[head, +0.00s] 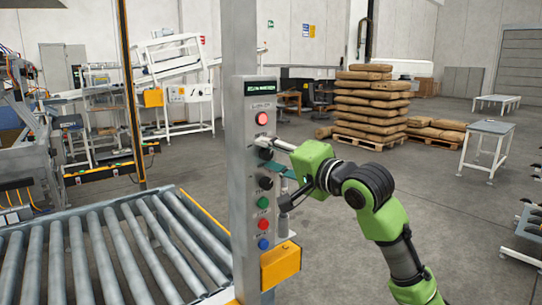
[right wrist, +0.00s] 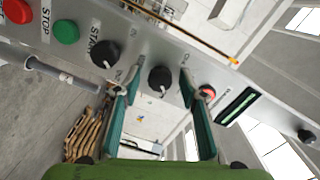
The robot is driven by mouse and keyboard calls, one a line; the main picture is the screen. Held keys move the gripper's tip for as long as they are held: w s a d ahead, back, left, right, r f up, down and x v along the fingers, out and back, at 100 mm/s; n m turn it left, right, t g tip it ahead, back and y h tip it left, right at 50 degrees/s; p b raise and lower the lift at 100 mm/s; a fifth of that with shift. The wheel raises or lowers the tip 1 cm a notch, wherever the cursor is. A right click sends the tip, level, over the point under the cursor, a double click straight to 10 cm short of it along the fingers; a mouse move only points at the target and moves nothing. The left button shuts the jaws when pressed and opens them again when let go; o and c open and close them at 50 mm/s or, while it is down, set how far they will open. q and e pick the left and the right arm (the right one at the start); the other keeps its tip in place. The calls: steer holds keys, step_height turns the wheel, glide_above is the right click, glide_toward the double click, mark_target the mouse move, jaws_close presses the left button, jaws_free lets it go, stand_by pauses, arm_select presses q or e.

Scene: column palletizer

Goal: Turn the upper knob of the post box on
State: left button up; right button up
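The post box (head: 249,165) is a grey upright panel with a display and a column of controls. Its upper knob (head: 265,154) is black and sits below a red lamp (head: 262,118), partly hidden by my gripper in the head view. My right gripper (head: 276,157) is at the upper knob, coming from the right. In the right wrist view its green fingers (right wrist: 159,75) are apart, one on each side of the upper knob (right wrist: 160,80), with gaps visible. The knob's white mark points toward the bottom of that view. My left gripper is not in view.
The lower black knob (head: 266,183) is close below, then green (head: 263,203), red (head: 263,224) and blue (head: 263,244) buttons. A yellow box (head: 281,264) juts out at the bottom. A roller conveyor (head: 110,255) lies left. Stacked sacks (head: 372,100) stand far behind.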

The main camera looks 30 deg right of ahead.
steer(key=shift+s, duration=0.15)
steer(key=s, duration=1.1)
steer(key=shift+s+d+r, duration=0.2)
steer(key=shift+s+d, duration=0.15)
steer(key=shift+d, duration=0.1)
